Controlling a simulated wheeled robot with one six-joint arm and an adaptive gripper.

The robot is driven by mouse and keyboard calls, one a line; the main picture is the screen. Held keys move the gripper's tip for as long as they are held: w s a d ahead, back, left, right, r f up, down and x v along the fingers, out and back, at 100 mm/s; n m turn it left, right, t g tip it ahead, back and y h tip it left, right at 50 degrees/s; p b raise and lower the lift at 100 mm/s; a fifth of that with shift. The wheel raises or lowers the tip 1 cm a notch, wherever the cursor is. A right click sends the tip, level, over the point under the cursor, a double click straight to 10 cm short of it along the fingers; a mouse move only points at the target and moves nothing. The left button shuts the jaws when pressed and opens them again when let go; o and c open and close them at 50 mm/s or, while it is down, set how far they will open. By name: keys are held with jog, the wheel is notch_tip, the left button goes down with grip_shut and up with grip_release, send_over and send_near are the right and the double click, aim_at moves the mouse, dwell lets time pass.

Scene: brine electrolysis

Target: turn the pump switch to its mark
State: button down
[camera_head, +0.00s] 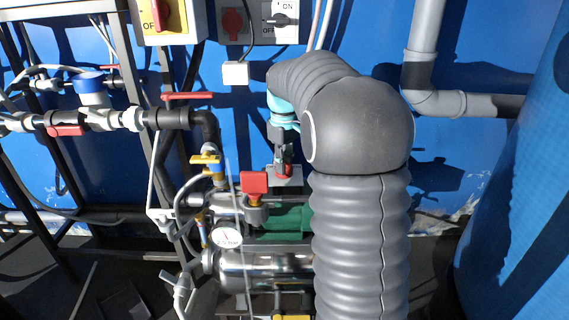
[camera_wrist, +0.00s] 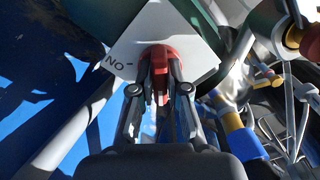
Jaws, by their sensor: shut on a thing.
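The pump switch is a red knob (camera_wrist: 158,56) on a pale plate (camera_wrist: 205,62). The plate carries the letters ON and a short dash, upside down at the left in the wrist view. My gripper (camera_wrist: 160,82) is shut on the red knob, one finger on each side. In the head view the knob (camera_head: 284,172) and its plate (camera_head: 291,181) show just under my gripper (camera_head: 283,161), beside the green pump motor (camera_head: 294,219). My fingers hide part of the knob, so its exact pointing cannot be told.
A red-handled valve (camera_head: 254,185) stands close left of the switch, with a pressure gauge (camera_head: 227,238) below it. A yellow-handled valve (camera_head: 206,160) and pipes lie further left. Switch boxes (camera_head: 171,20) hang on the blue wall above. A grey pipe (camera_head: 424,75) runs at the right.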

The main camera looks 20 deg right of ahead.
jog(key=c, duration=1.2)
grip_release()
jog(key=shift+o, duration=0.2)
jog(key=shift+r, duration=0.1)
notch_tip(320, 180, up, 12)
